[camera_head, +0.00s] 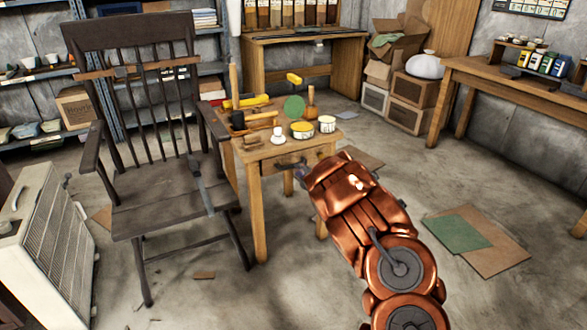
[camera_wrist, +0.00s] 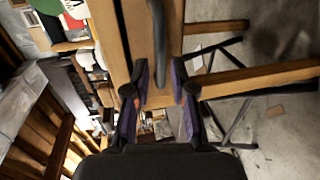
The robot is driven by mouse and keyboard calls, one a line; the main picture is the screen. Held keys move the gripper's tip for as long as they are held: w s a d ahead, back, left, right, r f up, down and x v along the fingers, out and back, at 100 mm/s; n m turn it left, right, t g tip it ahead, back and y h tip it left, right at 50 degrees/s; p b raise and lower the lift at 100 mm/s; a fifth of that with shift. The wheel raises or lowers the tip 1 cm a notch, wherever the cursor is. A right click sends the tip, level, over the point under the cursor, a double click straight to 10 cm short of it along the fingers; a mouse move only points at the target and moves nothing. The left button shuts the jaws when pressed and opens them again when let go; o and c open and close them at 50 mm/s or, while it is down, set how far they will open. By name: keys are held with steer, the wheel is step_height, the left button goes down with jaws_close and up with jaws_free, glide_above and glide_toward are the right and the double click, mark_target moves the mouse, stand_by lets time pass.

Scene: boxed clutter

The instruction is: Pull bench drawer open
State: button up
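The small wooden bench (camera_head: 256,158) stands in the middle of the head view, beside the dark chair. Its drawer front (camera_head: 273,167) looks flush with the bench, though my gripper and wrist hide part of it. In the wrist view, the drawer front (camera_wrist: 141,35) fills the upper middle, with a dark bar handle (camera_wrist: 156,30) along it. My gripper (camera_wrist: 160,75) is open, with its two fingers on either side of the handle's lower end. Gaps show between the fingers and the handle. In the head view, my gripper (camera_head: 300,172) is at the drawer front.
Tools, a yellow tin (camera_head: 302,130) and a white tin (camera_head: 327,124) crowd the bench top. The dark chair (camera_head: 165,205) stands close on the left. Cardboard and a green sheet (camera_head: 458,233) lie on the floor at right.

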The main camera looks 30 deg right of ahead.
steer(key=shift+b+x, duration=0.5)
steer(key=shift+x, duration=2.35)
jaws_close()
